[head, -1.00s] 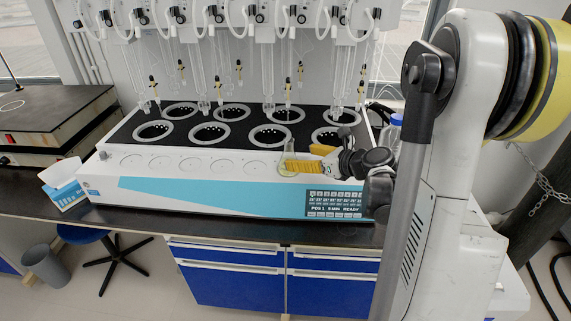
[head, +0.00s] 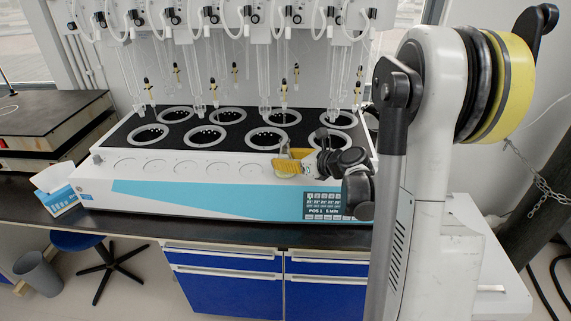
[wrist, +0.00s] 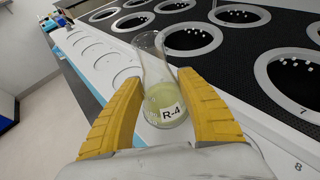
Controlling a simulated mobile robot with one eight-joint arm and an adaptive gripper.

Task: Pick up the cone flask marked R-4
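The cone flask marked R-4 (wrist: 160,97) is clear glass with pale yellow liquid low in it and a white label facing me in the wrist view. It stands between the two yellow fingers of my gripper (wrist: 158,95), which close on its body from both sides. In the head view my gripper (head: 291,161) is at the front ledge of the white distiller (head: 190,196), toward its right end. The flask is small and mostly hidden by the fingers there. I cannot tell whether its base touches the ledge.
Black-topped ring wells (head: 208,136) lie behind the ledge, with glass tubes (head: 197,80) hanging above them. Empty round recesses (head: 165,167) run along the ledge to the left. A tissue box (head: 60,199) stands left of the distiller.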

